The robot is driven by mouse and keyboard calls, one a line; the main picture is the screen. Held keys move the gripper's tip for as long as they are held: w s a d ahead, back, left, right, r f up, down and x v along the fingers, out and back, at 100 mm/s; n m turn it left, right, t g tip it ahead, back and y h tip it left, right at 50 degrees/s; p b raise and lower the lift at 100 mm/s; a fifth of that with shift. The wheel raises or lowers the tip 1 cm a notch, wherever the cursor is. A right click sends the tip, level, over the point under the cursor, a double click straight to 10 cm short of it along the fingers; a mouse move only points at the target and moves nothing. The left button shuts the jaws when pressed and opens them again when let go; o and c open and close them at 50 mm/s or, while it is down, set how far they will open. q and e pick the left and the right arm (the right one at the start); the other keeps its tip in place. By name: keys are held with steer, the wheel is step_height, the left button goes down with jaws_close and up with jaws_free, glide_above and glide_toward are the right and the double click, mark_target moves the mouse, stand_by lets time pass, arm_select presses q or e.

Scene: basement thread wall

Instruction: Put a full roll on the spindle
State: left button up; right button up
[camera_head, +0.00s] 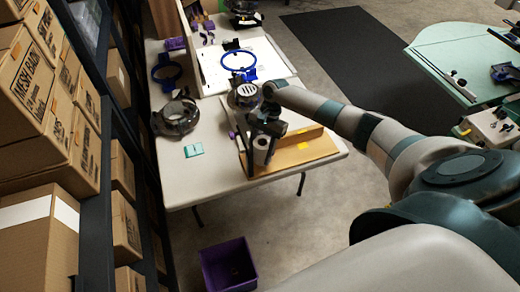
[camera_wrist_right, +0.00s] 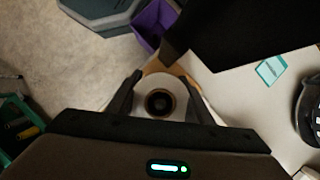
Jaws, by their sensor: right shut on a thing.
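A white roll with a brown core (camera_wrist_right: 160,82) sits between the two dark fingers of my right gripper (camera_wrist_right: 160,97) in the right wrist view. The fingers close on it from both sides. In the head view my right gripper (camera_head: 266,122) is over the near end of the table, with the white roll (camera_head: 262,145) below it, at a wooden stand (camera_head: 300,155). I cannot make out a spindle; the arm and roll cover part of the stand. I cannot tell whether the roll touches the stand. My left gripper is not in view.
The white table (camera_head: 215,175) also holds a teal card (camera_head: 193,149), a dark round device (camera_head: 176,117) and a blue ring stand (camera_head: 238,62). A purple bin (camera_head: 228,265) stands on the floor in front. Shelves with cardboard boxes (camera_head: 65,150) line the left.

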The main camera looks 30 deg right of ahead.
steer(key=shift+f+b, duration=0.3)
steer(key=shift+f, duration=0.6)
steer(key=o, duration=1.2)
steer(key=shift+d+r, duration=0.1)
steer(key=b+v, duration=0.3)
steer(key=v, duration=1.4)
steer(key=shift+r, duration=0.15)
steer(key=shift+s, duration=0.1)
